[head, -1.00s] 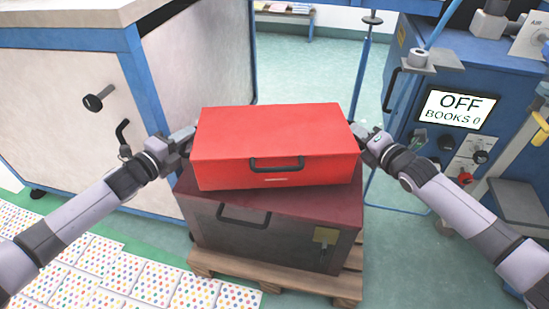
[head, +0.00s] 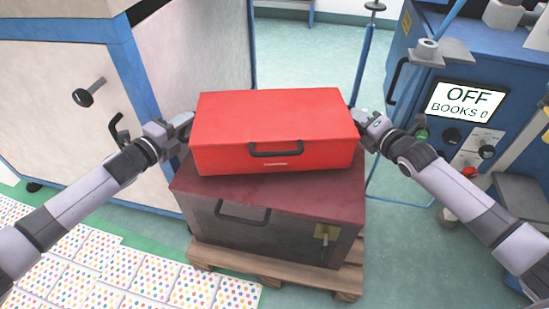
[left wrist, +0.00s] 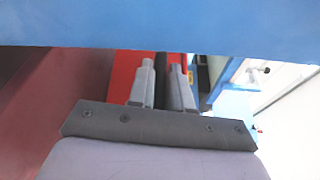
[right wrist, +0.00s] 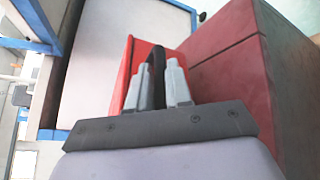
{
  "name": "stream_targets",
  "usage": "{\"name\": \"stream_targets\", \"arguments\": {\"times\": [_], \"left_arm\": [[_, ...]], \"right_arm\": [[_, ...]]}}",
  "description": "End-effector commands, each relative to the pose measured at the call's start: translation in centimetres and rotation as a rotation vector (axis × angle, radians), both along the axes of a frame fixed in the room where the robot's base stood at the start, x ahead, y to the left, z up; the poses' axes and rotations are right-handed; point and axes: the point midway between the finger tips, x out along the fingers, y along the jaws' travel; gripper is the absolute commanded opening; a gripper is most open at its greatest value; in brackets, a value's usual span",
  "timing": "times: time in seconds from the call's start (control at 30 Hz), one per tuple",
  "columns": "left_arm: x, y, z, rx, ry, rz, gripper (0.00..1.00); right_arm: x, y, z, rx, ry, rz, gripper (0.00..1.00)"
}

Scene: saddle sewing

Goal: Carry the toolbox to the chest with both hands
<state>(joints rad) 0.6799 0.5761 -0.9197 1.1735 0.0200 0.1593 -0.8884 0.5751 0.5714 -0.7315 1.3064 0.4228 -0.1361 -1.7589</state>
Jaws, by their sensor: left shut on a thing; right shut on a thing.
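The red toolbox (head: 270,118), with a black front handle, is level over the dark red chest (head: 300,196) in the head view. Whether it touches the chest lid is not clear.
The chest stands on a wooden pallet (head: 270,265). A pale cabinet with blue edges (head: 65,90) is close on the left. A blue machine with an OFF screen (head: 462,103) is on the right. Dotted sheets (head: 110,270) cover the floor at front left.

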Motion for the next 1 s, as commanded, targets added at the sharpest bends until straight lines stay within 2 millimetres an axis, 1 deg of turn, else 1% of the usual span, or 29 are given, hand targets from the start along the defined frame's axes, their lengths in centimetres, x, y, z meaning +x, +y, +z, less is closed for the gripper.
{"name": "stream_targets", "arguments": {"times": [0.03,0.07,1.0], "left_arm": [[0.1,-0.2,0.7,-0.009,-0.012,-0.005,0.00],[0.1,-0.2,0.6,-0.009,-0.012,-0.005,0.00],[0.2,-0.3,-3.2,-0.009,-0.012,-0.005,0.00]], "right_arm": [[0.2,0.2,0.7,0.007,-0.017,0.004,0.00],[0.2,0.2,0.7,0.007,-0.016,0.004,0.00],[0.2,0.3,-3.1,0.009,-0.016,0.005,0.00]]}}
